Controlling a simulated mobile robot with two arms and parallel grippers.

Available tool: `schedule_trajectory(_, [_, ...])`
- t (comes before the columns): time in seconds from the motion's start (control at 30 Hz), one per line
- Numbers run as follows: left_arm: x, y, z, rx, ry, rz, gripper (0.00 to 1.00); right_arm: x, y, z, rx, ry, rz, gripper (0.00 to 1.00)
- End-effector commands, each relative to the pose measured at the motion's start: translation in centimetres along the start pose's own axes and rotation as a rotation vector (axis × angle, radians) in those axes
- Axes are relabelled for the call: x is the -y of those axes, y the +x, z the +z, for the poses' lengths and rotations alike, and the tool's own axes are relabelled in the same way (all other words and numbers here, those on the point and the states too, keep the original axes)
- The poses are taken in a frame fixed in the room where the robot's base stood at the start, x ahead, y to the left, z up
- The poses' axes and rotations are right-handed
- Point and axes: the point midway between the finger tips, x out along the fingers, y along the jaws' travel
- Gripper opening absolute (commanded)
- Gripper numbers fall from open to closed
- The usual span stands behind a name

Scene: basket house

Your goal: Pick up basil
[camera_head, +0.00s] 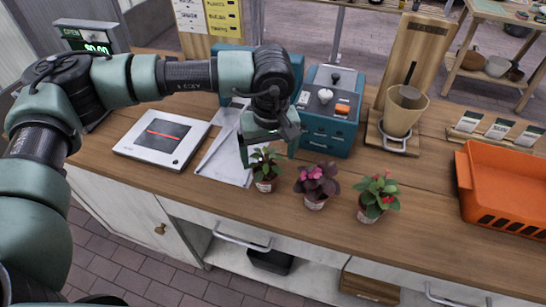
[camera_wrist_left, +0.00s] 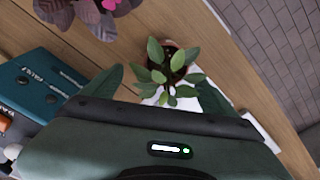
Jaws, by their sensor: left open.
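The leafy green plant (camera_head: 265,162), which I take to be the basil, stands in a small reddish pot near the front edge of the wooden counter. My left gripper (camera_head: 268,150) is open, pointing down just behind and above it. In the left wrist view the green plant (camera_wrist_left: 165,72) shows between and beyond the two spread fingers (camera_wrist_left: 158,85). I cannot tell whether they touch its leaves. My right gripper is in neither view.
A purple-leaved plant (camera_head: 317,182) and a red-flowered plant (camera_head: 378,194) stand to the right. A teal machine (camera_head: 328,125) is behind, with a white scale (camera_head: 162,138) and papers (camera_head: 222,165) to the left. An orange crate (camera_head: 505,182) sits far right.

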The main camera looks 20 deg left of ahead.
Motion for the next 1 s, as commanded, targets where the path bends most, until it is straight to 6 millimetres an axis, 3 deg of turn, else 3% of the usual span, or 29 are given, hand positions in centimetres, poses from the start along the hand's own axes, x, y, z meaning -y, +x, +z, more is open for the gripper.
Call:
schedule_trajectory(0.33, [0.2, 3.3, 0.1, 0.003, 0.0, -0.004, 0.88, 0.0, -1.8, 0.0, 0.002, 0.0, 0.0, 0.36])
schedule_trajectory(0.6, [0.2, 7.2, 0.1, 0.003, -0.001, -0.002, 0.88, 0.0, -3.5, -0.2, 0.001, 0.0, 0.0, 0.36])
schedule_trajectory(0.87, [0.2, 7.7, 0.1, 0.001, 0.0, 0.0, 0.88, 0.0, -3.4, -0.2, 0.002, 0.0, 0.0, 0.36])
schedule_trajectory(1.0, [0.2, 7.7, 0.1, 0.001, -0.001, 0.0, 0.54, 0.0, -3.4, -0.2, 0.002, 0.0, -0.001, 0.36])
